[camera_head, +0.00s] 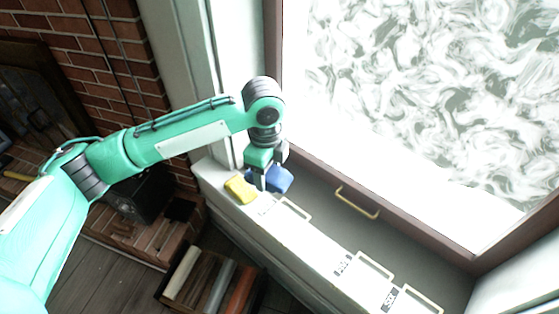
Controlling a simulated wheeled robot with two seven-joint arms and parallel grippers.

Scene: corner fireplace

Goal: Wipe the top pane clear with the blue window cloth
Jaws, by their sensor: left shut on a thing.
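The blue window cloth (280,180) is at the left end of the white window sill. My left gripper (265,182) points down over the sill and is shut on the cloth; its fingers hide part of it. I cannot tell whether the cloth still touches the sill. The window pane (430,90) fills the upper right and is covered with white swirling smears, with a clearer white band along its lower edge. My right gripper is not in view.
A yellow sponge (240,190) lies on the sill (310,235) just left of the cloth. A brass handle (357,203) sits on the lower window frame. Below left are a brick hearth and a box of logs (210,283).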

